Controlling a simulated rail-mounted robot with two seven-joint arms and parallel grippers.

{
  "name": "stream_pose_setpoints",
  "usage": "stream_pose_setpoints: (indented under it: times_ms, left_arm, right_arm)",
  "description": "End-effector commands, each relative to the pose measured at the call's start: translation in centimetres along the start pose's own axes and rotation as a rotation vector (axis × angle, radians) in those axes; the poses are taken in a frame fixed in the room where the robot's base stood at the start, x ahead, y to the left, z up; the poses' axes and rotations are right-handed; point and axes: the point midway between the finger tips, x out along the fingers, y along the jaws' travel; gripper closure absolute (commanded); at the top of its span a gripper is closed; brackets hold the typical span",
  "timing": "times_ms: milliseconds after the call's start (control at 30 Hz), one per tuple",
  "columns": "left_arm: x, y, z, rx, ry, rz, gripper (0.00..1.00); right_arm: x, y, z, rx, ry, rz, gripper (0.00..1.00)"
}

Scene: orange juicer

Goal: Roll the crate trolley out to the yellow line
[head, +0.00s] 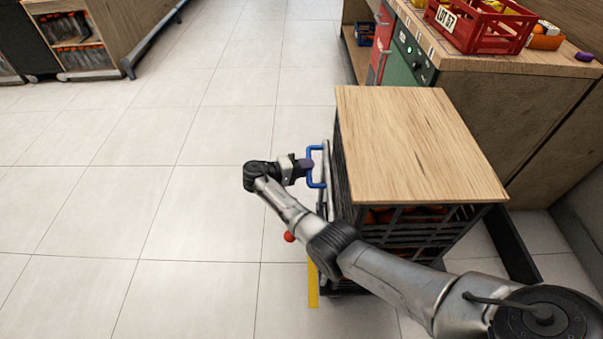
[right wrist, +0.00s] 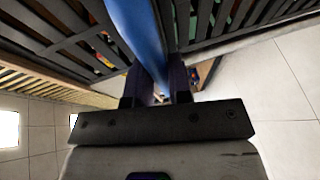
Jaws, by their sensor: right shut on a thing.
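The crate trolley has a wooden top (head: 415,140), dark slatted sides and orange fruit showing inside. It stands in the right half of the head view beside the counter. A blue handle (head: 316,184) sticks out from its left side. My right gripper (head: 308,167) is shut on this handle. In the right wrist view, the blue handle bar (right wrist: 138,28) runs between the fingers (right wrist: 158,92), with dark slats on both sides. A short piece of the yellow line (head: 313,287) shows on the floor at the trolley's near left corner; the rest is hidden. My left gripper is not in view.
A red knob (head: 289,237) shows just below my right forearm. The counter (head: 545,130) with a red crate (head: 483,24) stands behind and right of the trolley. A wooden shelf unit (head: 110,32) stands at top left. The tiled floor (head: 150,190) left of the trolley is clear.

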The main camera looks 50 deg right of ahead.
Motion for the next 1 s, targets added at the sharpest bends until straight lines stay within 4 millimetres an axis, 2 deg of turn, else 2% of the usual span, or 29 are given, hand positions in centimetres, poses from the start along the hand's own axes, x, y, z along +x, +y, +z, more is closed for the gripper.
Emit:
stream_pose_setpoints:
  times_ms: [33,267,300,533,833,1000]
  left_arm:
    - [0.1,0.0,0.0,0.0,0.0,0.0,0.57]
    - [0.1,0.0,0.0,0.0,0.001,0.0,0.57]
    - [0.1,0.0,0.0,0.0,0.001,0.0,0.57]
    - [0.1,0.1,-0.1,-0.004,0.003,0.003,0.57]
    - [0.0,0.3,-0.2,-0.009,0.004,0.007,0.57]
    - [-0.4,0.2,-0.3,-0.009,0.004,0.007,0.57]
  right_arm:
    - [0.1,-0.8,0.2,-0.01,0.002,-0.009,1.0]
    - [0.0,-0.9,0.2,-0.013,0.007,-0.011,1.0]
    - [0.0,-1.0,0.2,-0.014,0.008,-0.011,0.79]
    - [-0.1,-0.7,0.2,-0.011,0.008,-0.009,0.57]
    - [-0.5,-0.4,0.1,-0.008,0.007,-0.008,0.56]
    - [-2.4,-0.3,0.0,-0.008,0.008,-0.009,0.56]
